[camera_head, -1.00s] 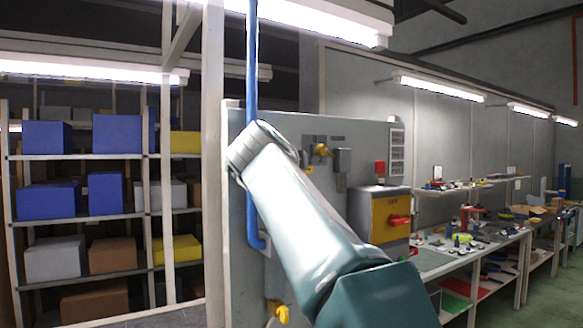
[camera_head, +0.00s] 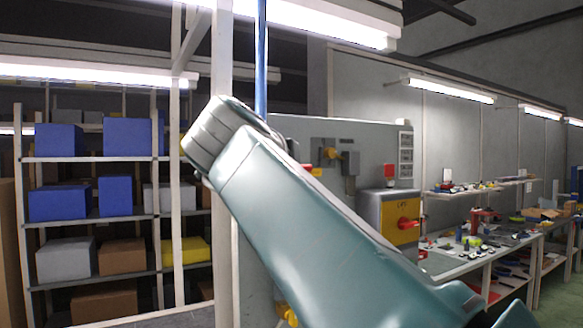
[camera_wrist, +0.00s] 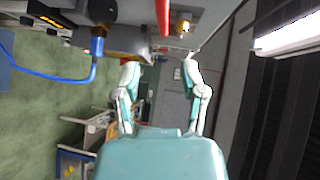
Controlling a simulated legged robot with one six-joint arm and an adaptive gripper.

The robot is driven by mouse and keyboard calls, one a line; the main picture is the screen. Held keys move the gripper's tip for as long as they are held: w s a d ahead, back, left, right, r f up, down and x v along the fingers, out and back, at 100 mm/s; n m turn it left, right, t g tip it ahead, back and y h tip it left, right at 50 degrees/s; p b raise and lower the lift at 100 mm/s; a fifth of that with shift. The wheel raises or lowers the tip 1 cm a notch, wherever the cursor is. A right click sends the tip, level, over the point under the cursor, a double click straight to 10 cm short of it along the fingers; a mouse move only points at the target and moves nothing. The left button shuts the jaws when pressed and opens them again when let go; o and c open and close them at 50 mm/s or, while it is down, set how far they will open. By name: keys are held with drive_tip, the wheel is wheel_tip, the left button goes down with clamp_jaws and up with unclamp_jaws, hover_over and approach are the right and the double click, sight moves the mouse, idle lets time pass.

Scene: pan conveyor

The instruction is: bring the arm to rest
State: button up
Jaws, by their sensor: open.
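My gripper (camera_wrist: 160,70) shows in the wrist view with its two fingers spread apart and nothing between them. In the head view my arm rises from the lower right to the upper left, and the gripper itself does not show there. The arm crosses in front of a grey panel (camera_head: 385,132) and hides part of it. In the wrist view the scene looks turned on its side.
A yellow-and-grey control box (camera_head: 393,215) with a red switch is on the panel. Shelves with blue bins (camera_head: 127,138) stand at left. A workbench (camera_head: 455,265) with small tools runs along the right. A blue pipe (camera_head: 261,55) rises behind my arm.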

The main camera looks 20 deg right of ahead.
drive_tip(key=shift+s+a, duration=0.2)
drive_tip(key=shift+s, duration=0.15)
drive_tip(key=shift+d+r, duration=0.1)
drive_tip(key=shift+r, duration=0.05)
drive_tip(key=s+a+f+n+t+y, duration=0.2)
drive_tip(key=s+a+f+n+y, duration=0.15)
drive_tip(key=f+n+y, duration=0.6)
drive_tip(key=s+a+f+n+t+y, duration=0.15)
drive_tip(key=a+f+n+y, duration=0.25)
drive_tip(key=f+n, duration=0.55)
drive_tip(key=s+d+f+n+g+h, duration=0.2)
drive_tip(key=s+f+g, duration=0.3)
drive_tip(key=s+f, duration=0.3)
drive_tip(key=s+d+f+n+g+h, duration=0.2)
drive_tip(key=s+d+f+g, duration=0.3)
drive_tip(key=s+f, duration=0.4)
wheel_tip(320, 180, down, 8)
drive_tip(key=shift+r+g, duration=0.2)
drive_tip(key=shift+g, duration=0.45)
